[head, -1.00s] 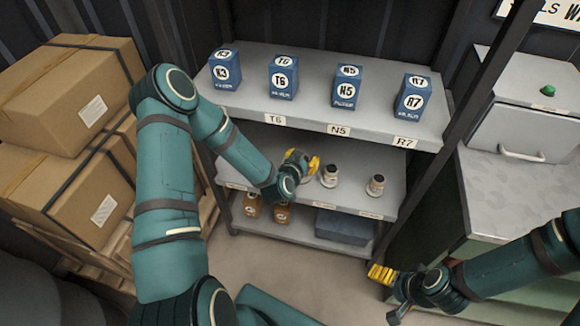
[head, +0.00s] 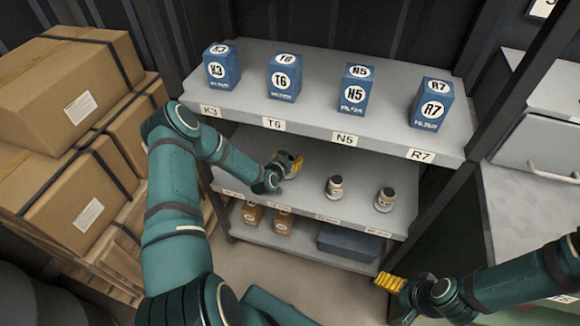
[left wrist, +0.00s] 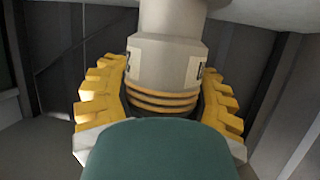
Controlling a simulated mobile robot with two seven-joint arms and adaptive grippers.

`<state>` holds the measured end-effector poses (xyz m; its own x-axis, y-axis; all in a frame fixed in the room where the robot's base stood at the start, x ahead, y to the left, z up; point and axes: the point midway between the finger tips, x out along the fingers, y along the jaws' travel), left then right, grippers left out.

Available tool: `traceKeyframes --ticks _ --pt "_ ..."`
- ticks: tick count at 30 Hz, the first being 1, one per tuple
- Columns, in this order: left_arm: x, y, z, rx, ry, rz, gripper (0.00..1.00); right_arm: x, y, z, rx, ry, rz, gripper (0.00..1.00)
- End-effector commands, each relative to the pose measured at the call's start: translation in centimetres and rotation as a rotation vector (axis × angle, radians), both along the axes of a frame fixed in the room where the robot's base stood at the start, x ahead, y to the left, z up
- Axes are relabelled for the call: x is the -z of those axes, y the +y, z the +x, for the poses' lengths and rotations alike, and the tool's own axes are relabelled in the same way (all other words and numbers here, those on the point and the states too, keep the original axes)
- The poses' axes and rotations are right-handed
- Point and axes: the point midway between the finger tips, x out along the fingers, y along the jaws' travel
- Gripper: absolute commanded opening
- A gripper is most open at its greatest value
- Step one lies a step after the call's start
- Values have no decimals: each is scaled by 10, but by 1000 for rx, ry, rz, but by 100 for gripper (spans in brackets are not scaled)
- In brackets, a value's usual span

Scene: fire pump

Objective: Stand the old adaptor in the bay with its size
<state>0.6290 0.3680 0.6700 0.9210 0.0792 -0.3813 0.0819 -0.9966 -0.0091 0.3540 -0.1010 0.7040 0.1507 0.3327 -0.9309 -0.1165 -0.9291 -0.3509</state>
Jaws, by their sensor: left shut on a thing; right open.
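My left gripper (head: 290,166) is over the middle shelf (head: 313,203), left of the two standing adaptors. In the left wrist view its yellow fingers (left wrist: 160,98) are shut around a grey adaptor (left wrist: 165,62) with brass-coloured rings and white labels. The label marks are cut off and I cannot read them. The held adaptor is mostly hidden by the gripper in the head view; I cannot tell if it touches the shelf. Two similar adaptors, a middle one (head: 334,188) and a right one (head: 384,200), stand on that shelf. My right gripper (head: 389,282) is open and empty, right of the rack.
Blue filter boxes K3 (head: 221,66), T6 (head: 284,78), N5 (head: 355,90) and R7 (head: 432,102) stand on the top shelf, above matching edge labels. Cartons (head: 72,88) stand left.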

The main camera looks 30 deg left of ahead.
Motion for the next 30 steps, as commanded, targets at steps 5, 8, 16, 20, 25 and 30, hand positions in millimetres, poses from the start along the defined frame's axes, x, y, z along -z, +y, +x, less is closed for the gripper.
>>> traceKeyframes --ticks 5,8,16,20,25,30 --pt "22 0 0 -2 0 -2 6 7 0 1 1 -3 0 88" --pt "34 0 0 -2 -1 -2 6 11 0 2 1 -5 -1 88" --pt "35 0 0 -1 -2 1 6 10 0 2 1 -5 -1 88" --pt "38 0 0 0 -2 0 6 10 0 2 1 -5 -1 88" --pt "38 0 0 -1 0 0 88 10 0 2 1 -5 -1 88" --pt "38 0 0 -1 0 0 88 10 0 2 2 -5 -1 88"
